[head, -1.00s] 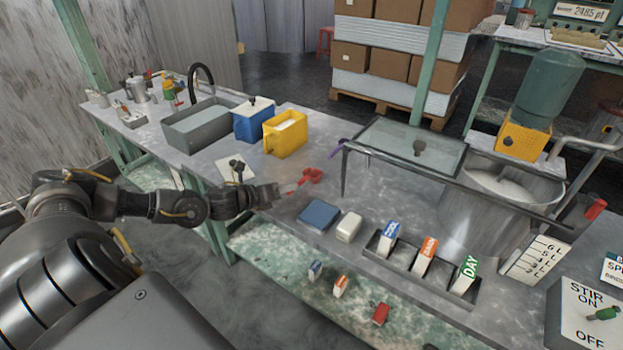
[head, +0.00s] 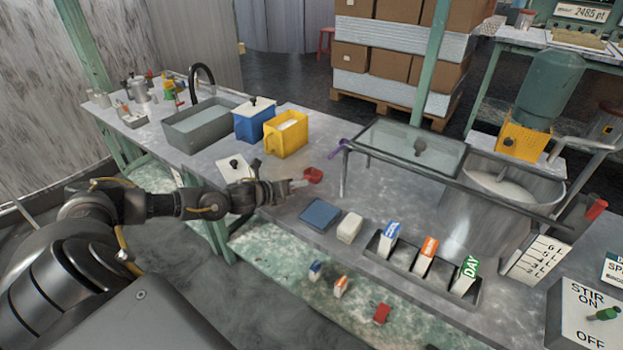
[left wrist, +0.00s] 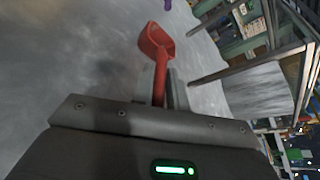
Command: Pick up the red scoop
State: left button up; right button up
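The red scoop (head: 313,174) lies on the grey bench, right at the tip of my left gripper (head: 298,184). In the left wrist view the scoop's bowl (left wrist: 156,40) points away from me, and its handle runs back to the gripper. One grey finger shows close along the right side of the handle. In the head view the gripper hides most of the handle. My right gripper is not in view.
A yellow bin (head: 286,134), a blue bin (head: 254,120) and a grey basin (head: 198,124) stand behind. A blue pad (head: 320,214) and a white block (head: 349,228) lie on the near right.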

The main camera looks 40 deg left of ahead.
pick_arm(q)
grip_shut()
